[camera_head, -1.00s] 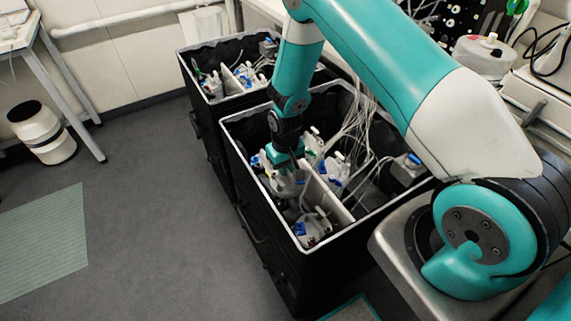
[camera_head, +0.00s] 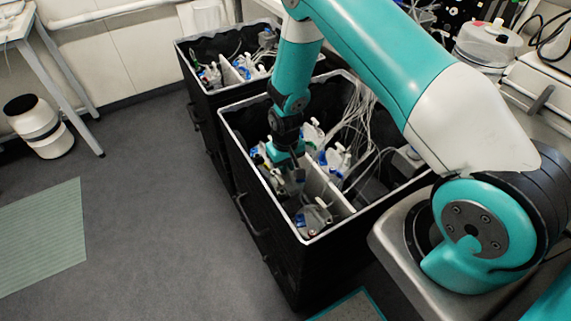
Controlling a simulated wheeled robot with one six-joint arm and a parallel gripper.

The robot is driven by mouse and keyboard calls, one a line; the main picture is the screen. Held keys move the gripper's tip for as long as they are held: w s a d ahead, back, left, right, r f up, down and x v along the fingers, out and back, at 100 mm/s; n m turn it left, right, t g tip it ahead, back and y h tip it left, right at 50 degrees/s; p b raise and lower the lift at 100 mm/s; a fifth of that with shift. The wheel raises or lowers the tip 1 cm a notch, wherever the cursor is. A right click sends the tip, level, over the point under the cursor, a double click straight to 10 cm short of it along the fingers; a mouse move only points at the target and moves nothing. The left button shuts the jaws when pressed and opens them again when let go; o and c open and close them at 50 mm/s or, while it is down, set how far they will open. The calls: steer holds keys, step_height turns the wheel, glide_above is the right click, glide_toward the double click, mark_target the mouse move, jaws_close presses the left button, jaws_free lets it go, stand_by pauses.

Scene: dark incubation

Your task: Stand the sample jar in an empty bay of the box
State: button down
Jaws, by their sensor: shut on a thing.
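My gripper (camera_head: 287,168) reaches down into the near black box (camera_head: 262,225), on the left side of its pale divider (camera_head: 336,196). It is shut on the sample jar (camera_head: 290,186), a greyish translucent jar that shows only in part below the fingers. The jar is below the box's rim, between jars in front and behind. Whether its base touches the box floor is hidden. Another jar with a blue fitting (camera_head: 315,219) stands in the front bay, and more jars (camera_head: 335,160) stand right of the divider.
A second black box (camera_head: 205,100) with several jars stands behind. Pale tubes (camera_head: 362,120) hang into the near box at the right. A white bin (camera_head: 40,125) and a green mat (camera_head: 42,236) lie left; the floor between is clear.

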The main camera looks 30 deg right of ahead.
steer(key=shift+s+f+b, duration=0.1)
steer(key=shift+f+b, duration=1.7)
steer(key=shift+f, duration=0.5)
steer(key=c, duration=1.1)
jaws_free()
step_height(320, 180, up, 9)
steer(key=p, duration=0.7)
steer(key=shift+r, duration=0.15)
